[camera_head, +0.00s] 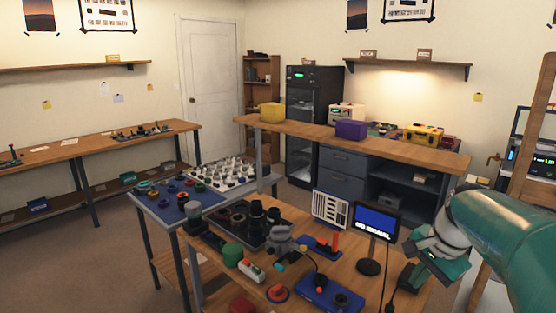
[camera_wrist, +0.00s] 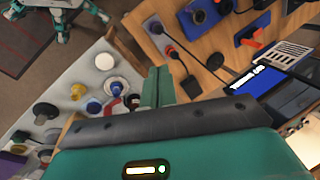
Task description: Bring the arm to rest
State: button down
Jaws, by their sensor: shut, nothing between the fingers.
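My gripper (camera_head: 408,280) is at the lower right of the head view, beside the right end of the wooden workbench (camera_head: 395,296). My teal arm reaches in from the right edge with its elbow bent. In the wrist view, the two green fingers of my gripper (camera_wrist: 157,72) lie side by side, shut, with nothing between them. The fingertips point over the bench and the tray of parts. How far above the bench they are, I cannot tell.
A monitor (camera_head: 376,223) on a stand is just left of my gripper. The bench holds several tools, a blue mat (camera_head: 330,294) and lens parts. A wooden upright (camera_head: 535,135) stands behind my arm. Open floor (camera_head: 90,265) lies at the left.

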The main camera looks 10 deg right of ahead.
jog(key=s+a+n+t, duration=0.1)
jog(key=s+a+n, duration=0.5)
jog(key=a, duration=0.3)
jog(key=s+a+f+n+t+h, duration=0.1)
jog(key=s+a+n, duration=0.6)
jog(key=a, duration=0.3)
jog(key=shift+a+f+n, duration=0.15)
jog(key=shift+a+n, duration=0.1)
jog(key=shift+n, duration=0.15)
jog(key=shift+s+d, duration=0.1)
jog(key=shift+d, duration=0.1)
